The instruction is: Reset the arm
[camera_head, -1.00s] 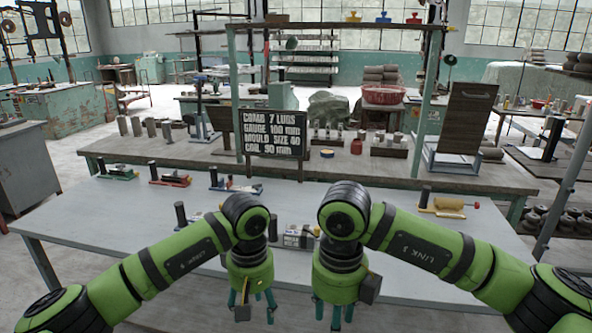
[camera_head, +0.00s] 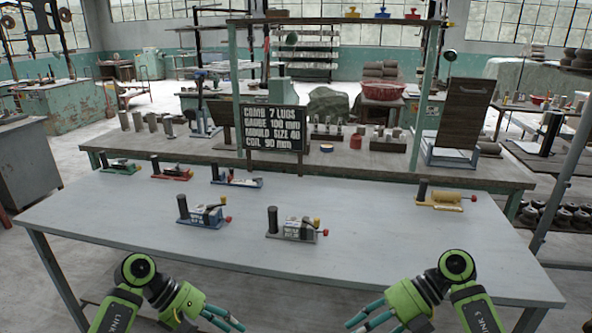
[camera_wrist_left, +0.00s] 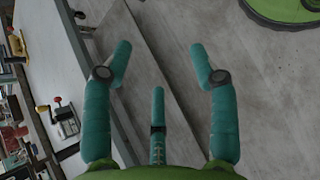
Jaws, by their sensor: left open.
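My left gripper (camera_head: 226,318) is low at the front left of the grey table (camera_head: 350,262) in the head view, its teal fingers pointing inward. In the left wrist view its fingers (camera_wrist_left: 160,85) are spread, with nothing between them but floor. My right gripper (camera_head: 368,316) is at the front right, mirroring the left, with its teal fingers pointing inward. I see nothing held in it, but how far its fingers are apart is not clear. The two grippers are well apart.
On the table are a blue-based device (camera_head: 202,212), a grey device (camera_head: 293,226), a yellow one (camera_head: 446,199) and several more at the back left. A dark sign (camera_head: 273,128) stands behind. The table's front middle is clear.

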